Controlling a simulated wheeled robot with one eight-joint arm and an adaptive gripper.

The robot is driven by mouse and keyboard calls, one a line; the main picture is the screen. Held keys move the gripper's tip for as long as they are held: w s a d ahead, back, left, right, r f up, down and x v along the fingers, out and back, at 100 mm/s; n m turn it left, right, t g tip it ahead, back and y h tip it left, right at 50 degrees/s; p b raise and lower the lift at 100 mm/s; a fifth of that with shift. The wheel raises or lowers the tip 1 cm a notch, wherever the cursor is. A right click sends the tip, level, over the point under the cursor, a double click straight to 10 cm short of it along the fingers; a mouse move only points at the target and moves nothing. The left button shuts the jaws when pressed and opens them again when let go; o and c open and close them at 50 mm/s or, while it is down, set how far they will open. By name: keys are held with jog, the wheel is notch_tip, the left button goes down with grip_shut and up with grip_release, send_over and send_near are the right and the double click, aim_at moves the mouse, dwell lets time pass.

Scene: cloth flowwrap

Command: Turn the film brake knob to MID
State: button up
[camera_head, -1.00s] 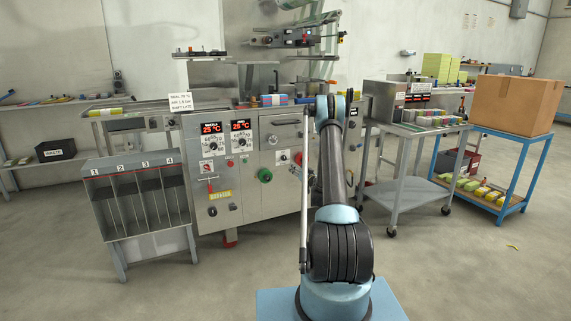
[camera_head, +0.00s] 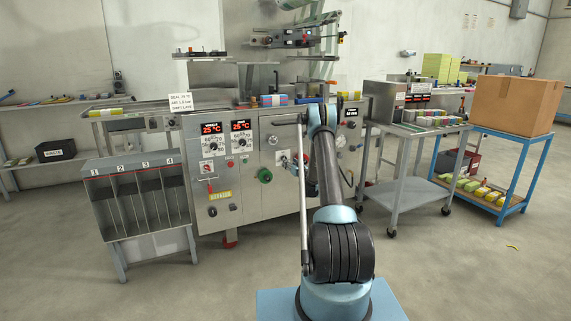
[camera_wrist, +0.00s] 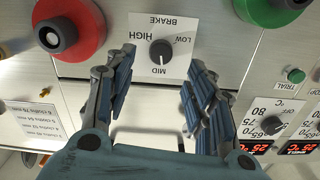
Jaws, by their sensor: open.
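The film brake knob (camera_wrist: 161,50) is a small dark round knob on a white plate (camera_wrist: 178,28) marked BRAKE, HIGH, MID and LOW. The plate appears upside down in the wrist view, with MID on the side nearest my gripper. I cannot tell surely which mark the knob points at. My gripper (camera_wrist: 161,64) is open and empty, its fingers on either side of the knob's line and seemingly short of the panel. In the head view my gripper (camera_head: 288,161) is small in front of the machine panel and partly covers the brake plate.
A temperature dial (camera_wrist: 271,125) and a small green trial button (camera_wrist: 296,75) are at the right. A slotted grey rack (camera_head: 135,205) stands left of the machine, a steel cart (camera_head: 408,190) right.

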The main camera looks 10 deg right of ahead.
jog(key=x, duration=0.6)
jog(key=shift+w, duration=0.2)
jog(key=shift+c, duration=0.4)
jog(key=c, duration=1)
